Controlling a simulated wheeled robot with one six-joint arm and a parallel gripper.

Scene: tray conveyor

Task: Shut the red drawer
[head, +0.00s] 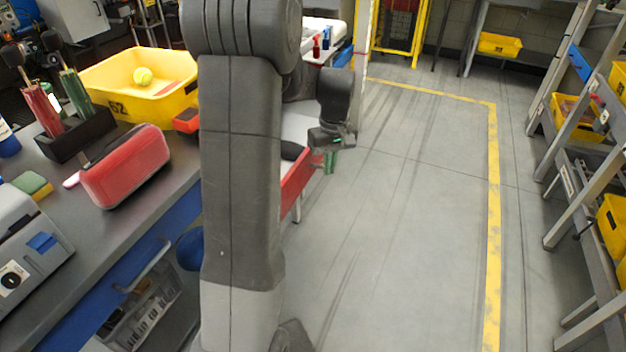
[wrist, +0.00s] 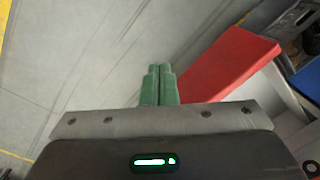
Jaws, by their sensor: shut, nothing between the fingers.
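The red drawer front (head: 294,184) shows in the head view just right of my arm, under a white-topped unit. In the wrist view the red drawer (wrist: 222,68) lies to the right of my fingers. My gripper (head: 330,162) is at the right of the drawer in the head view, over the floor. In the wrist view my gripper's green fingers (wrist: 160,82) are together and empty, close beside the red front. I cannot tell whether they touch it. My arm hides much of the drawer and its unit in the head view.
A bench at left holds a yellow bin (head: 140,85) with a tennis ball, a red case (head: 125,165) and a grey machine (head: 30,265). Shelves with yellow bins (head: 580,118) stand at right. The grey floor (head: 400,230) between is clear.

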